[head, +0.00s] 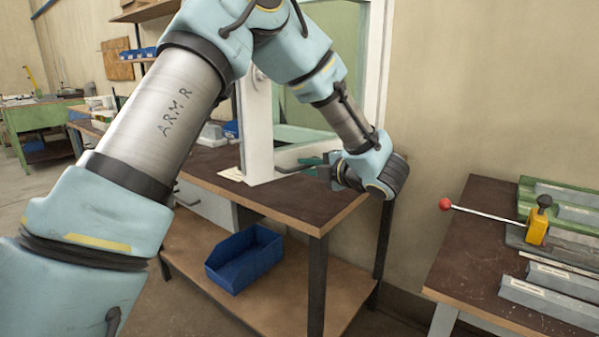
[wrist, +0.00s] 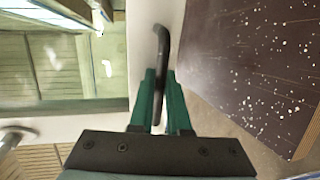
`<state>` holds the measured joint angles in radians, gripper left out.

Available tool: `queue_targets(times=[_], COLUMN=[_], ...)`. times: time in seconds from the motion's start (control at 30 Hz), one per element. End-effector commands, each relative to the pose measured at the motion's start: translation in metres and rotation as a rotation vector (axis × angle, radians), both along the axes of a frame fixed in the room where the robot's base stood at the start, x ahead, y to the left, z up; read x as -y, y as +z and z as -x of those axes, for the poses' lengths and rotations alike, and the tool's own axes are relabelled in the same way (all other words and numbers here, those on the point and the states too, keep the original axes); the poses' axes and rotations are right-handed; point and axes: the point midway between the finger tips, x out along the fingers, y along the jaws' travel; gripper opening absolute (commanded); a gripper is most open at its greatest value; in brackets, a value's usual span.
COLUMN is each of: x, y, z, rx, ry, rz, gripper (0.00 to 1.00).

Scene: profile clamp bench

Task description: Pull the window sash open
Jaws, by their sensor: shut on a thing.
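The window is a white frame with greenish panes (head: 345,45), standing on a brown-topped bench. A thick white upright (head: 257,130) of it stands towards me at the left. A dark bent handle (head: 290,170) sticks out low on the white upright. It also shows in the wrist view as a dark rod (wrist: 162,50) in front of the white strip (wrist: 143,35). My gripper (head: 318,168) is at the handle, and its green fingers (wrist: 164,95) are shut around the rod.
The bench top (head: 290,205) is mostly bare in front of the window. A blue bin (head: 245,260) sits on its lower shelf. At right, another bench (head: 475,260) carries a red-knobbed lever (head: 490,213), a yellow clamp (head: 538,225) and grey profiles. Floor shows between the benches.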

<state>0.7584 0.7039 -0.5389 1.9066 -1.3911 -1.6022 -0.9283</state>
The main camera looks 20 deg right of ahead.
Motion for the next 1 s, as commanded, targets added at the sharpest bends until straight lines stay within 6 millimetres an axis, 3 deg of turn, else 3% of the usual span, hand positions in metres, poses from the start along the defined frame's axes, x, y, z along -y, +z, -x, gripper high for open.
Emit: queue_targets(times=[0.67,0.7,0.77,1.0], x=[0.008,0.0079,0.0078,0.0076], y=[0.0002,0.0002,0.0002,0.0002], z=[0.0072,0.0072,0.0073,0.0075], rx=[0.0,0.0,0.0,0.0], ry=[0.057,0.057,0.057,0.057], rz=[0.001,0.001,0.001,0.001], gripper=[0.0,0.19,0.26,0.27])
